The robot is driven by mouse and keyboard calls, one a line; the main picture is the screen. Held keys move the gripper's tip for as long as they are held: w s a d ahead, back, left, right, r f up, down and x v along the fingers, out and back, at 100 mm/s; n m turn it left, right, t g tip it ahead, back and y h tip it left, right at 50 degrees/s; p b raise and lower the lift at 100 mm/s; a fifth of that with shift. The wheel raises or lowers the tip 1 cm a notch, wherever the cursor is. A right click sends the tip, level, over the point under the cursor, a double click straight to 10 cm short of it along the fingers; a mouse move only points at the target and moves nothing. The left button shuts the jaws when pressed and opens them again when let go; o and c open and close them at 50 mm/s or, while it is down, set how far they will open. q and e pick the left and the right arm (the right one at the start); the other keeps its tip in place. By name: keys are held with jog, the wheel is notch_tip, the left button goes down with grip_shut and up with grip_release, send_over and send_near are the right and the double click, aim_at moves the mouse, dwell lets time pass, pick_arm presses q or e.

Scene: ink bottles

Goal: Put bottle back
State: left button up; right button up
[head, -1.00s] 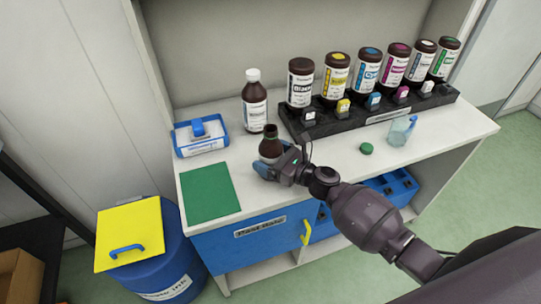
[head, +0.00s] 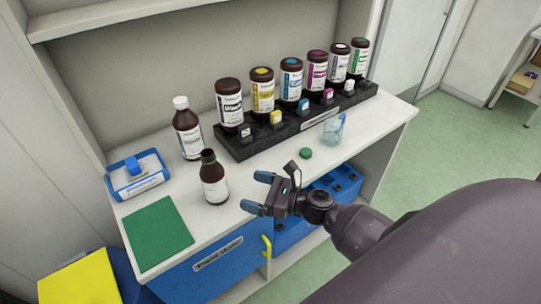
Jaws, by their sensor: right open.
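An open brown bottle (head: 213,180) with a white label and green neck ring stands upright on the white counter, without a cap. A green cap (head: 305,153) lies on the counter to its right. A capped brown bottle with a white lid (head: 187,129) stands behind it. Several inverted ink bottles, such as the black one (head: 229,105), sit in the black rack (head: 240,151) at the back. My right gripper (head: 257,192) is open and empty, to the right of the open bottle and apart from it, near the counter's front edge. My left gripper is not in view.
A green mat (head: 158,233) lies at the counter's left front, with a blue-edged wipes box (head: 137,175) behind it. A clear beaker (head: 333,130) stands right of the cap. Blue drawers (head: 205,268) with a yellow handle (head: 266,247) are below.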

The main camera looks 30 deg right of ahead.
jog(key=s+d+f+n+g+h, duration=0.1)
jog(key=s+f+n+h, duration=0.4)
jog(key=s+n, duration=0.4)
jog(key=s+d+f+n+g+h, duration=0.2)
jog(key=s+f+n+h, duration=0.4)
jog(key=n, duration=1.4)
jog(key=s, duration=0.3)
jog(key=shift+d+f, duration=0.2)
jog(key=shift+f, duration=0.15)
